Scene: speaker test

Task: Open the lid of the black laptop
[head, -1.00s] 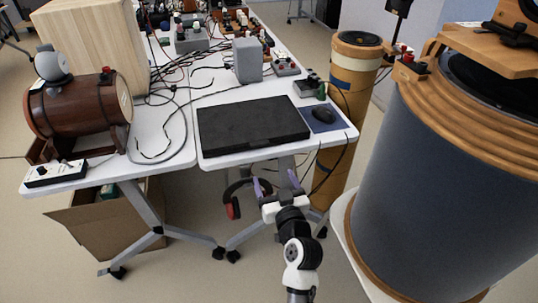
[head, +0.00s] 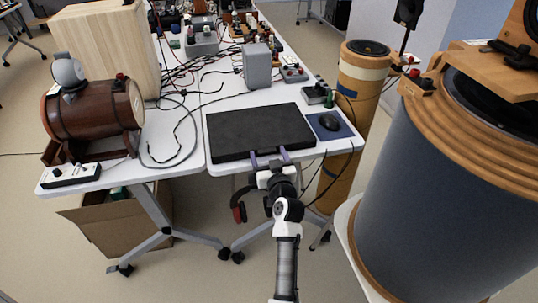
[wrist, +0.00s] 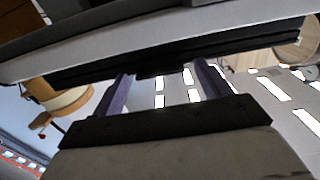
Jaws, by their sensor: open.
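The black laptop (head: 260,129) lies closed and flat on the white table's front part, its lid down. My gripper (head: 269,156) is open and empty at the laptop's front edge, right of the edge's middle. Its two purple fingers point at that edge. In the wrist view the picture is roughly upside down, and the laptop (wrist: 235,43) shows as a dark strip across the top. The fingers of my gripper (wrist: 158,76) stand apart and reach up to this strip. I cannot tell whether they touch it.
A mouse (head: 328,121) on a blue pad (head: 341,130) lies right of the laptop. A grey speaker box (head: 257,66) and cables are behind it. A wooden barrel (head: 94,109) stands left. A large grey cylinder (head: 430,190) takes up the right side.

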